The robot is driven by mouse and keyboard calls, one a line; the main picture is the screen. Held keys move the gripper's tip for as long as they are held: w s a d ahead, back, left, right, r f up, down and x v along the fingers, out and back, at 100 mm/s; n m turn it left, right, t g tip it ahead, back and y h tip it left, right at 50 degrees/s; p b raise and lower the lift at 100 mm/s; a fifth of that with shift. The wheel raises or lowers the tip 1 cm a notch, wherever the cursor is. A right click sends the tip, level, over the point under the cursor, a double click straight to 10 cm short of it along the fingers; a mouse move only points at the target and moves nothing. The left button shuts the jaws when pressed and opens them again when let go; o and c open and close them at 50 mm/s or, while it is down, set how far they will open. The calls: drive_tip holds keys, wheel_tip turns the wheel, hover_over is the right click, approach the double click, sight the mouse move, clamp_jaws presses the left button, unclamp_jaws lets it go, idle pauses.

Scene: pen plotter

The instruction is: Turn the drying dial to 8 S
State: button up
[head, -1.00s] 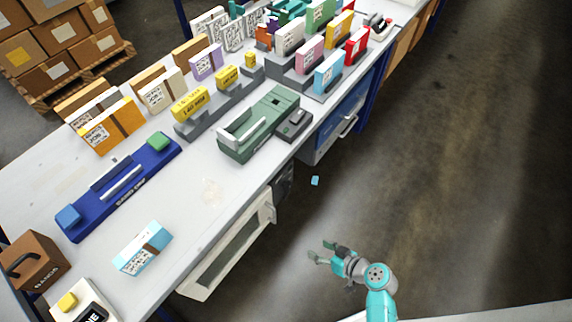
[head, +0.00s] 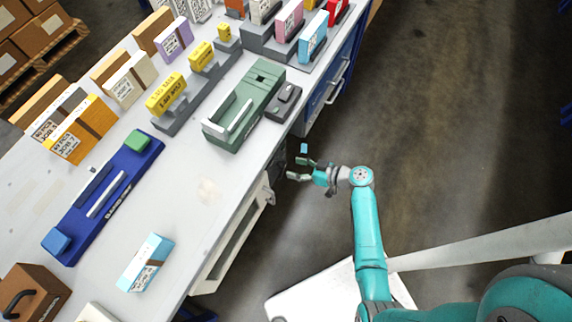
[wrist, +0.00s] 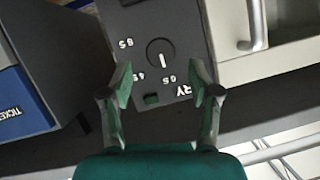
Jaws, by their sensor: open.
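In the wrist view the drying dial (wrist: 160,53) is a round dark knob with a white pointer line on a dark grey panel (wrist: 185,30). The marks 8S, 4S and 0S, seen upside down, stand around its left and lower side. The pointer aims down in the picture, toward 0S. My gripper (wrist: 163,88) is open, its fingertips on either side of the panel below the dial, with nothing between them. In the head view my gripper (head: 298,168) is beside the bench front, near a dark box (head: 279,168); the dial face is hidden there.
A silver handle (wrist: 256,24) on a pale front is to the right, a blue ticket box (wrist: 22,103) to the left. The white bench (head: 205,190) carries boxes and trays.

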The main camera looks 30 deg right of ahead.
sight(285, 166)
drive_tip(key=shift+x, duration=2.2)
drive_tip(key=c, duration=1.2)
drive_tip(key=shift+o, duration=0.2)
drive_tip(key=m+y, duration=0.2)
drive_tip(key=m, duration=0.5)
drive_tip(key=m+t+y, duration=0.1)
drive_tip(key=m+y, duration=0.2)
drive_tip(key=m, duration=0.4)
drive_tip(key=f+m+t+y, duration=0.1)
drive_tip(key=m+y, duration=0.1)
drive_tip(key=m, duration=0.5)
drive_tip(key=shift+w+y, duration=0.1)
drive_tip(key=shift+y, duration=0.2)
drive_tip(key=shift+m+t, duration=0.3)
drive_tip(key=shift+t, duration=0.1)
